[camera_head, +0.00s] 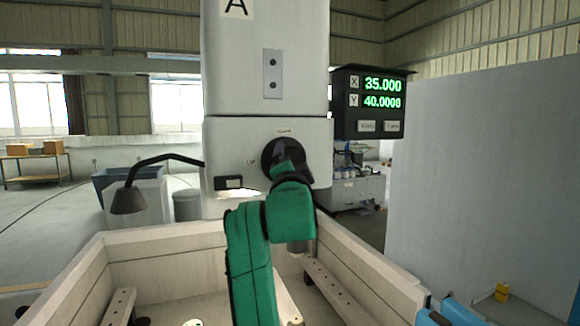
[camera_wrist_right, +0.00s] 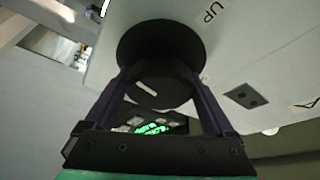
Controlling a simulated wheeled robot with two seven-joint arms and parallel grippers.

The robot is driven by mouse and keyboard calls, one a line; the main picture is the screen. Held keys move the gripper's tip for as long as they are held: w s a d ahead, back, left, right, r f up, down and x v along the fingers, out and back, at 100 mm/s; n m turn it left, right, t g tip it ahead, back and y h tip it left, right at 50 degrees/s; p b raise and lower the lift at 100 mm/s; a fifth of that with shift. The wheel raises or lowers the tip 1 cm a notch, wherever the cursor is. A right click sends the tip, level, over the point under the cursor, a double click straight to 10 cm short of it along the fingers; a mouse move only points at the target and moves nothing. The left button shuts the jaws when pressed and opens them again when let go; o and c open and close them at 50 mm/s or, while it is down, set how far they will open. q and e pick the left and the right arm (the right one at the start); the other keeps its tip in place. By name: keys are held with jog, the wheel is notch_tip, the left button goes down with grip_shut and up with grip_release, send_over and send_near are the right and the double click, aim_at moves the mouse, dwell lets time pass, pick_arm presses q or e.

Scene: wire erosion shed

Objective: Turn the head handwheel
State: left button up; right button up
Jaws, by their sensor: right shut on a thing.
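The black round handwheel (camera_head: 270,150) sits on the front of the pale machine head (camera_head: 235,135), partly hidden behind my green right arm. In the right wrist view the handwheel (camera_wrist_right: 160,42) is a wide dark disc with a narrower round hub (camera_wrist_right: 160,92) that carries a short light mark. My right gripper (camera_wrist_right: 163,80) has one finger on each side of the hub and is shut on it. In the head view the fingers are mostly hidden by my wrist. My left gripper is not in view.
A black lamp (camera_head: 128,200) on a bent arm stands left. Below is an open pale tank (camera_head: 165,244) with rails inside. A grey panel (camera_head: 480,180) stands right.

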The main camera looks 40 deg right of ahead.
jog(key=m+g, duration=0.1)
jog(key=m, duration=0.2)
jog(key=shift+a, duration=0.1)
jog(key=shift+m+g+y+p, duration=0.65)
jog(key=shift+m+p, duration=0.35)
jog(key=shift+m, duration=1)
jog(key=o, duration=1.1)
jog(key=shift+w, duration=0.1)
